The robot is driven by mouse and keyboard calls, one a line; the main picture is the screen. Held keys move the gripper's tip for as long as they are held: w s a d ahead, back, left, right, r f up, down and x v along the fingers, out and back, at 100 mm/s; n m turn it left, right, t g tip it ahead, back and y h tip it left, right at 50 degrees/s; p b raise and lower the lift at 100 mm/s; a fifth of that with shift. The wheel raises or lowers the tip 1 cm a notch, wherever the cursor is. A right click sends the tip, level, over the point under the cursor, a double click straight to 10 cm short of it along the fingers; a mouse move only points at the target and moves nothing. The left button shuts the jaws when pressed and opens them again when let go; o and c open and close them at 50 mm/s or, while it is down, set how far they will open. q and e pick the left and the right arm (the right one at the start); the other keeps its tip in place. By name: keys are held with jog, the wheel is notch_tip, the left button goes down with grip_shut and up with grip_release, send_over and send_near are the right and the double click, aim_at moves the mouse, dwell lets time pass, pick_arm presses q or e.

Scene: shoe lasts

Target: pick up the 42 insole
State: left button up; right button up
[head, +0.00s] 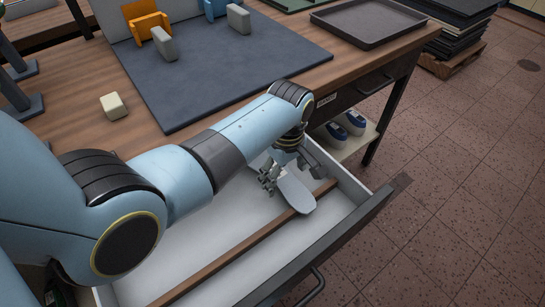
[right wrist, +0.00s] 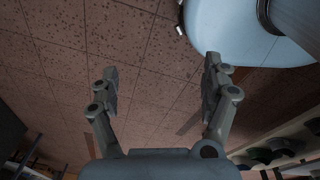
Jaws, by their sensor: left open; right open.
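A pale grey insole (head: 297,193) lies in the open drawer (head: 338,232), in its far right part, close to the brown divider. Any size mark on it is too small to read. My left gripper (head: 268,181) is open and sits low in the drawer, right at the insole's left side. The arm and wrist hide part of the insole, and I cannot tell whether the fingers touch it. My right gripper (right wrist: 160,95) is open and empty in the right wrist view, with only the tiled floor between its fingers.
A brown wooden divider (head: 240,247) runs along the drawer. The workbench carries a dark blue mat (head: 235,62), an orange holder (head: 147,22), grey blocks (head: 165,44) and a black tray (head: 368,20). Blue and white shoes (head: 350,122) stand on a shelf beneath the bench.

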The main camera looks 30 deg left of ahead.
dwell(0.4)
pick_arm(q)
jog(key=shift+f, duration=0.25)
jog(key=c, duration=1.1)
jog(key=shift+c, duration=0.2)
